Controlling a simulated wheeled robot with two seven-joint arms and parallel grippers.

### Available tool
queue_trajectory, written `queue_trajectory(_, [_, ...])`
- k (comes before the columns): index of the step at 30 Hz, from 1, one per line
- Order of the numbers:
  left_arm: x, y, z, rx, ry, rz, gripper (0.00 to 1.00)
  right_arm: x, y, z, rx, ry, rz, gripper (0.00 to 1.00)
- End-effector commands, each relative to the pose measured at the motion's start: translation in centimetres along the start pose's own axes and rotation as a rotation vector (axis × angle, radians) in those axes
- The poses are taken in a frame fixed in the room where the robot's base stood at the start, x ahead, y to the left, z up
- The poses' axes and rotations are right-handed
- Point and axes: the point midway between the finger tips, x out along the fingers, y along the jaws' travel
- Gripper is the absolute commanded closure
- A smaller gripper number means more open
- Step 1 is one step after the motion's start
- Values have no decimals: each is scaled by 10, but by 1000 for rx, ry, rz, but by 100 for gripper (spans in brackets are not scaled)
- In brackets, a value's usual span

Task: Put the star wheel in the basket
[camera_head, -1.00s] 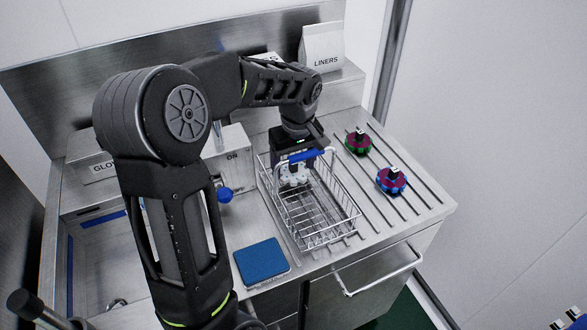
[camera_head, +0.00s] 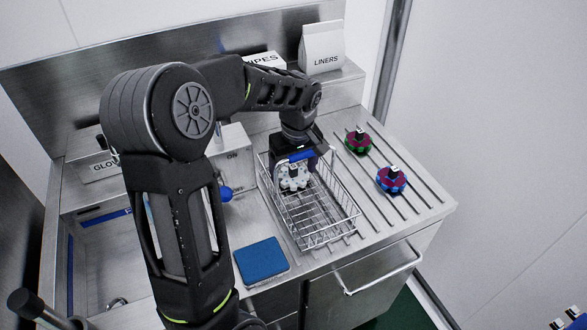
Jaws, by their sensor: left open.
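The wire basket (camera_head: 322,222) stands on the steel counter, near the middle of the view. A pale grey lobed piece, which looks like the star wheel (camera_head: 293,181), is at the basket's far left end, inside its rim. Whether it rests on the basket floor is hard to tell. My left gripper (camera_head: 296,166) reaches down from behind over that end, close to the pale piece. It is open, but its fingertips are largely hidden. The basket's blue handle grip (camera_head: 301,156) shows in front of the gripper. My right gripper is not in view.
Two coloured wheels, one red and green (camera_head: 358,143) and one red and blue (camera_head: 391,181), lie on the ribbed counter right of the basket. A blue pad (camera_head: 261,261) lies in front. A box with a blue knob (camera_head: 225,194) stands left. A LINERS bag (camera_head: 322,48) stands behind.

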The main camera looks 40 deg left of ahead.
Motion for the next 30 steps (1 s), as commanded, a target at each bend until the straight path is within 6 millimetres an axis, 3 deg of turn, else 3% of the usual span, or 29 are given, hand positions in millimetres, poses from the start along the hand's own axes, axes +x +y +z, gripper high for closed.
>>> queue_trajectory(5, [-19,1,-1,1,3,3,19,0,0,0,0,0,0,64])
queue_trajectory(18, [-104,1,0,1,2,4,19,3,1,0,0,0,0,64])
queue_trajectory(24, [-121,0,0,0,1,1,19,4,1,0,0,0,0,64])
queue_trajectory(30, [-122,0,0,0,0,0,19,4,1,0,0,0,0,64])
